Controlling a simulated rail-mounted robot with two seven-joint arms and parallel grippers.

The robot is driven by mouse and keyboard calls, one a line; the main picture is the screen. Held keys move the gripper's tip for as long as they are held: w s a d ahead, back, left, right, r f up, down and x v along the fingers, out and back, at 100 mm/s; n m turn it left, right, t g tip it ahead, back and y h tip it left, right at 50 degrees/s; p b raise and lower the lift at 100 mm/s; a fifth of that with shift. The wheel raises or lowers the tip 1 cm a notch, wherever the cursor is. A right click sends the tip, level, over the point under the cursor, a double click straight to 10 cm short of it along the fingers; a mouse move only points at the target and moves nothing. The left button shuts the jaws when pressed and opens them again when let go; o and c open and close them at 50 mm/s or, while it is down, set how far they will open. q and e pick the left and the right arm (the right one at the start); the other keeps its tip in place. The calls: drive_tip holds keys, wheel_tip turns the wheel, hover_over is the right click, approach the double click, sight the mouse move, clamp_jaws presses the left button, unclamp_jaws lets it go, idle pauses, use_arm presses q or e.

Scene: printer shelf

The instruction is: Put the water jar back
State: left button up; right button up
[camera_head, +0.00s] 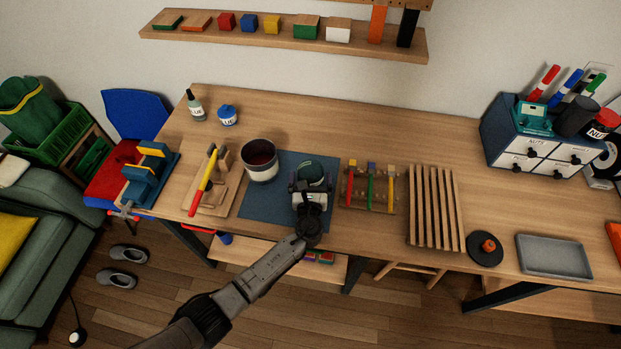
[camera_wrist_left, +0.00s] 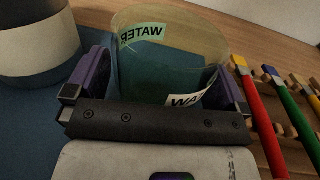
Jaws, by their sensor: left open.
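The water jar (camera_head: 311,169) is a see-through, greenish jar standing on the right part of the blue mat (camera_head: 262,207). In the left wrist view the jar (camera_wrist_left: 165,55) fills the middle, with WATER labels showing on it. My left gripper (camera_head: 311,187) is at the near side of the jar. Its purple-padded fingers (camera_wrist_left: 160,88) are open, one on each side of the jar. Whether the pads touch the glass I cannot tell. My right gripper is not in view.
A dark and white pot (camera_head: 259,163) stands left of the jar, also seen in the left wrist view (camera_wrist_left: 38,45). A wooden rack with colored brushes (camera_head: 369,190) lies close on the right. A slatted rack (camera_head: 434,207) is further right. Bare table lies behind the mat.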

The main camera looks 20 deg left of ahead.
use_arm(q)
drive_tip(key=shift+r, duration=0.1)
drive_tip(key=shift+s, duration=0.2)
drive_tip(key=p+v, duration=0.1)
drive_tip(key=v, duration=0.9)
drive_tip(key=shift+s+d, duration=0.2)
drive_tip(key=shift+s+d+p, duration=0.15)
drive_tip(key=shift+s+p, duration=0.15)
drive_tip(key=shift+s, duration=0.15)
